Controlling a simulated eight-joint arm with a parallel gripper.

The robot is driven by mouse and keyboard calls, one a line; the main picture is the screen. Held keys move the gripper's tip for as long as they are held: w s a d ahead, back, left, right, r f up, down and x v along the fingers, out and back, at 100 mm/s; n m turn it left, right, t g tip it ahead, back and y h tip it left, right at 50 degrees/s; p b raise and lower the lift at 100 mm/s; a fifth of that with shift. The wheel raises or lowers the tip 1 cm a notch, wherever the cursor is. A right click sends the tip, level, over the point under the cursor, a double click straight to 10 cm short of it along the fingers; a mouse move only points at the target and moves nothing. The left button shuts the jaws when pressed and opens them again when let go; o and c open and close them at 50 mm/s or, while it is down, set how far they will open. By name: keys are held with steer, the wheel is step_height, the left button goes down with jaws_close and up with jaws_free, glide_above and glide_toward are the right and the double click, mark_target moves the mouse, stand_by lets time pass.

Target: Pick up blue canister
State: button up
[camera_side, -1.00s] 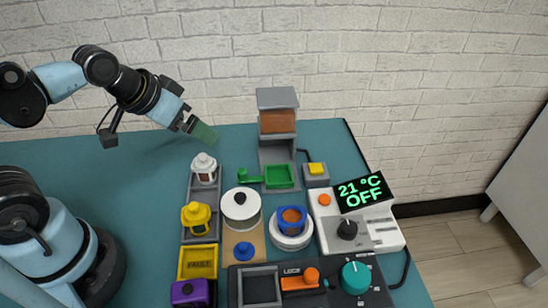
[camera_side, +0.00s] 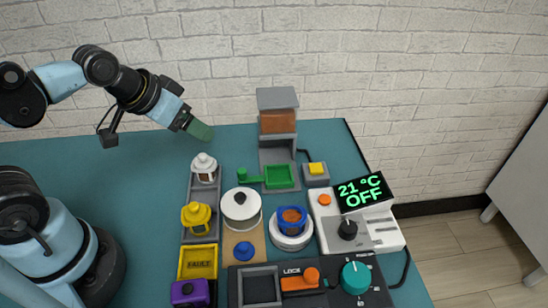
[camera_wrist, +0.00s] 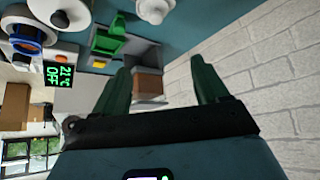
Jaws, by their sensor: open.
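The blue canister (camera_side: 290,229) looks like a small open blue cup with brown contents. It stands upright on a white round base, left of the display unit. In the wrist view the blue canister (camera_wrist: 25,35) shows at the upper left, cut by nothing in front of it. My gripper (camera_side: 201,131) is high at the back left, over the rear part of the table, well apart from the canister. In the wrist view my gripper (camera_wrist: 161,78) has its two green fingers spread, with nothing between them.
A grey dispenser (camera_side: 277,98) with brown contents stands at the back. A white lidded pot (camera_side: 241,208) is left of the canister. The unit reading "21 °C OFF" (camera_side: 361,191) stands at right. A grey rack holds white and yellow (camera_side: 196,217) containers. The left rear table is clear.

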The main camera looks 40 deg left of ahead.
steer(key=w+d+r+m+g+h, duration=0.1)
steer(key=d+m, duration=0.2)
steer(key=d, duration=0.2)
steer(key=d+r+m+g+h, duration=0.1)
steer(key=d+m+g, duration=0.1)
steer(key=d, duration=0.4)
steer(key=m+g, duration=0.2)
steer(key=m, duration=0.2)
glide_toward(290, 208)
steer(key=d+f, duration=0.1)
steer(key=s+f, duration=0.1)
steer(key=f, duration=0.1)
steer(key=shift+d, duration=0.35)
steer(key=shift+w+x, duration=0.2)
steer(key=shift+x, duration=2.35)
steer(key=shift+d+r, duration=0.1)
steer(key=shift+c, duration=0.4)
steer(key=c, duration=1.1)
steer(key=shift+r, duration=0.2)
